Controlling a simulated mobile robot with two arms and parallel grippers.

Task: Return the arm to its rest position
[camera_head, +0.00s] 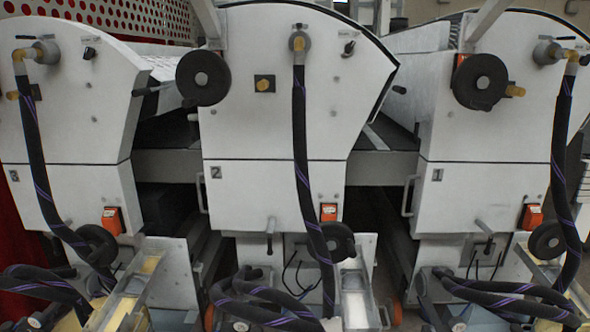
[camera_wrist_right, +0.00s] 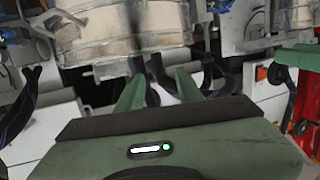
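My right gripper (camera_wrist_right: 160,78) shows in the right wrist view, with two green fingers standing apart. It looks open, and I see nothing clearly held between the fingers. Dark hoses (camera_wrist_right: 20,115) and pale machine parts lie beyond it. Neither of my arms shows in the head view, so where the right gripper is relative to the machines there cannot be told. My left gripper is in neither view.
Three white coater units (camera_head: 262,120) stand side by side, marked 3, 2 and 1. Black hoses with purple stripes (camera_head: 300,140) hang down their fronts. Black handwheels (camera_head: 203,78) and orange switches (camera_head: 329,212) stick out. Low troughs (camera_head: 358,300) stand in front.

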